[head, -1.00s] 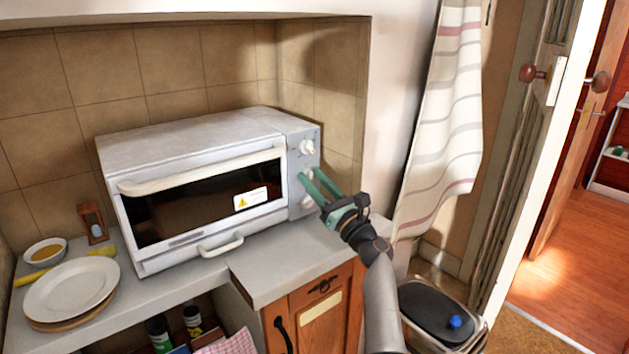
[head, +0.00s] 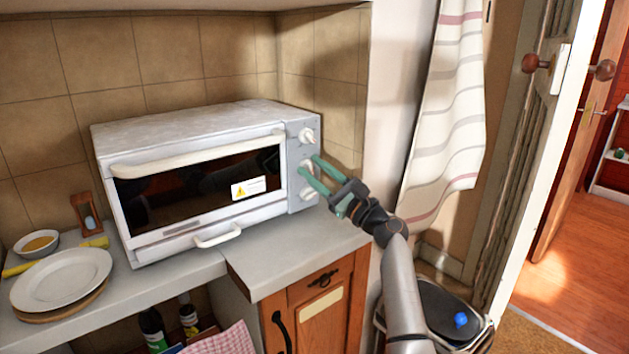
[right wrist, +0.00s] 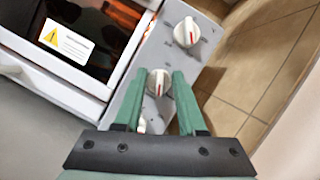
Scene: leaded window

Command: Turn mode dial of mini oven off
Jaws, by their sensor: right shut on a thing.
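The white mini oven (head: 190,127) stands on the counter with its door closed. Its grey control panel, at the right of the front, carries a top dial (head: 307,135), a middle dial (head: 307,166) and a bottom dial (head: 308,194). My right gripper (head: 309,168) has its green fingers on either side of the middle dial and is shut on it. The right wrist view shows the white middle dial (right wrist: 158,82), with a red mark, between the fingertips. The top dial (right wrist: 187,32) is clear of the fingers. I cannot read the panel's markings. My left gripper is not in view.
The alcove's tiled wall (head: 320,60) is close to the oven's right side. Plates (head: 62,280), a small bowl (head: 37,243) and an hourglass (head: 87,212) stand on the counter at left. A striped cloth (head: 450,120) hangs at right, above a bin (head: 440,310).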

